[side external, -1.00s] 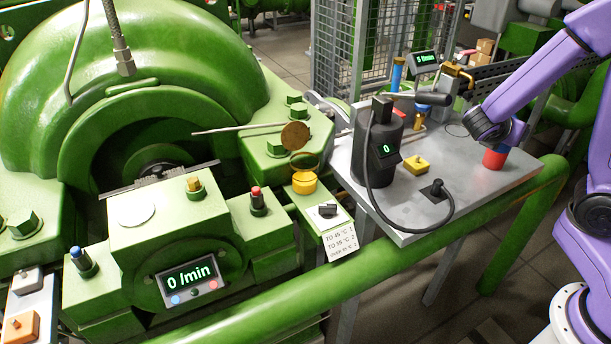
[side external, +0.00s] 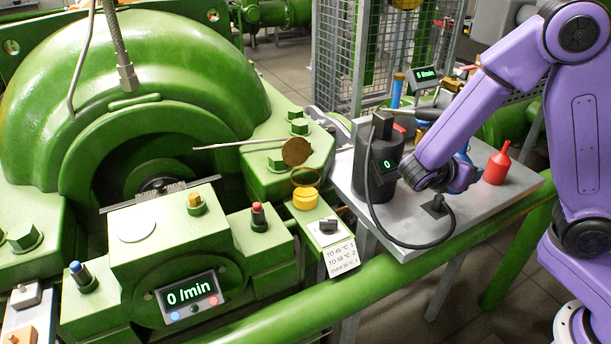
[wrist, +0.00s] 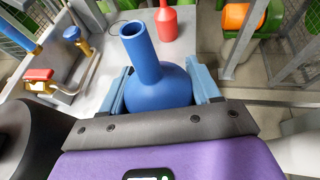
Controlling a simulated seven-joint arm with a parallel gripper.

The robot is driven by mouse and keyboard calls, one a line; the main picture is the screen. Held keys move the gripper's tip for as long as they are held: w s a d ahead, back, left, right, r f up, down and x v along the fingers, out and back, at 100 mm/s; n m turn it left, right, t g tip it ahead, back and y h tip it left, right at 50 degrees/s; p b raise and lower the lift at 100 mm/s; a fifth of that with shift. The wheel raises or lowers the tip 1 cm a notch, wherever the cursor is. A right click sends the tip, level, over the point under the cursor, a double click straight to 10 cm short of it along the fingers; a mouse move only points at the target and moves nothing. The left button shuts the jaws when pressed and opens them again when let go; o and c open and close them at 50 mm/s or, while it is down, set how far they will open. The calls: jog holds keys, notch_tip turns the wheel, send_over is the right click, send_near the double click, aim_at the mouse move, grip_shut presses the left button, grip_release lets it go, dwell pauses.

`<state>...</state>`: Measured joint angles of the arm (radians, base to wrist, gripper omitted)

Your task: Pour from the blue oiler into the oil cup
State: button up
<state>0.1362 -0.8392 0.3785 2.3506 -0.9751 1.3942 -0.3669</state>
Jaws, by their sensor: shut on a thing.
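The blue oiler (wrist: 158,80) has a round body and a wide neck pointing up and away in the wrist view. My gripper (wrist: 160,92) is shut on its body, with a pale blue finger on each side. In the side external view, my gripper (side external: 461,178) is low over the grey table, and only a sliver of the blue oiler (side external: 463,154) shows behind my wrist. I cannot tell its clearance from the table. A yellow cup (side external: 305,199), apparently the oil cup, sits on the green housing to the left, with a ring and brown disc above it.
A red oiler (side external: 497,166) stands on the grey table (side external: 512,190), right of my gripper. Brass pipework (wrist: 88,55) is at the wrist view's left. A green pipe runs along the front.

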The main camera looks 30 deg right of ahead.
jog(key=s+a+f+n+t, duration=0.1)
jog(key=a+f, duration=0.1)
jog(key=a, duration=0.8)
jog(key=s+a+f+t, duration=0.1)
jog(key=a+f, duration=0.2)
jog(key=a, duration=0.7)
jog(key=w+a+n+t+y, duration=0.3)
jog(key=w+a+n, duration=0.1)
jog(key=w, duration=0.4)
jog(key=w+a+r+n+t+y, duration=0.1)
jog(key=w+a+n+t+y, duration=0.2)
jog(key=w+a, duration=0.4)
jog(key=shift+w+a+r+n, duration=0.3)
jog(key=shift+w+n, duration=0.2)
jog(key=shift+w, duration=0.25)
jog(key=shift+d, duration=0.1)
jog(key=shift+w+d+r+g+y, duration=0.1)
jog(key=shift+w+g+y, duration=0.05)
jog(key=shift+g+y, duration=0.45)
jog(key=g+y, duration=0.1)
jog(key=r+m+g+y, duration=0.1)
jog(key=g+y, duration=0.3)
jog(key=shift+w+d+r, duration=0.2)
jog(key=shift+d+r, duration=0.05)
jog(key=shift+r, duration=0.15)
